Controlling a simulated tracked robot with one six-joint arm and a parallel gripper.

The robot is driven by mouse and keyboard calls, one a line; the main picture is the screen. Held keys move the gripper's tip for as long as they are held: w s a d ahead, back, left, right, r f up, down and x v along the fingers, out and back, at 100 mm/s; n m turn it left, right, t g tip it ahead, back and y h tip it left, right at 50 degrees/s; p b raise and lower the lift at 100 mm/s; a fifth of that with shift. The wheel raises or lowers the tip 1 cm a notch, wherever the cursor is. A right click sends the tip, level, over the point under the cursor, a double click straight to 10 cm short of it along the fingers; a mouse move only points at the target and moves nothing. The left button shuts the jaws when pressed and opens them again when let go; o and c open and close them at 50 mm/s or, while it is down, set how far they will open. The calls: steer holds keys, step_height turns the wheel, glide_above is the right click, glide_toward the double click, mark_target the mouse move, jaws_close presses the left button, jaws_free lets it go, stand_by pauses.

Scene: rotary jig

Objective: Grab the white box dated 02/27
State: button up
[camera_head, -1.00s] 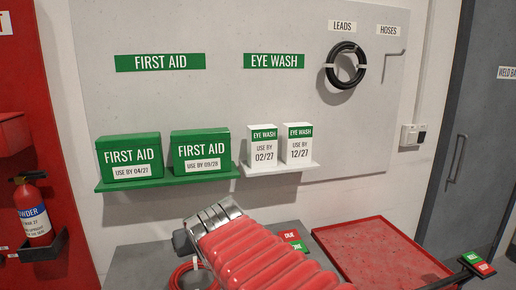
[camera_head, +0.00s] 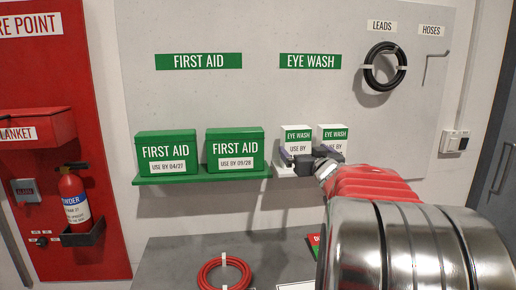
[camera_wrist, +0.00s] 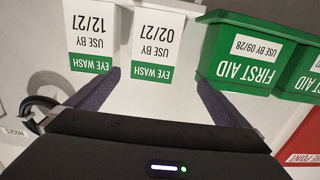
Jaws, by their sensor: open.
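The white eye wash box dated 02/27 (camera_wrist: 157,38) shows upside down in the wrist view, with a green EYE WASH band. My gripper (camera_wrist: 158,80) is open, with one finger on each side of this box's near end. I cannot tell whether the fingers touch it. In the head view the same box (camera_head: 296,134) stands on the shelf, its date hidden behind my gripper (camera_head: 303,158). The similar white box dated 12/27 (camera_wrist: 92,32) stands beside it; it also shows in the head view (camera_head: 333,133), partly covered by my gripper.
Two green first aid boxes (camera_head: 166,152) (camera_head: 235,148) stand on the green shelf (camera_head: 190,178) to the left; the nearer one (camera_wrist: 257,52) is close to my finger in the wrist view. A black lead coil (camera_head: 385,66) hangs at upper right. A red hose coil (camera_head: 222,272) lies on the bench below.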

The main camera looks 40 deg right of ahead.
mark_target(298, 140)
steer(key=shift+s+d, duration=0.15)
steer(key=shift+d, duration=0.7)
steer(key=shift+d, duration=0.1)
steer(key=x, duration=0.7)
steer(key=shift+w, duration=0.35)
steer(key=shift+w+d, duration=0.2)
steer(key=shift+w, duration=0.2)
steer(key=shift+x, duration=2.6)
steer(key=shift+r, duration=0.1)
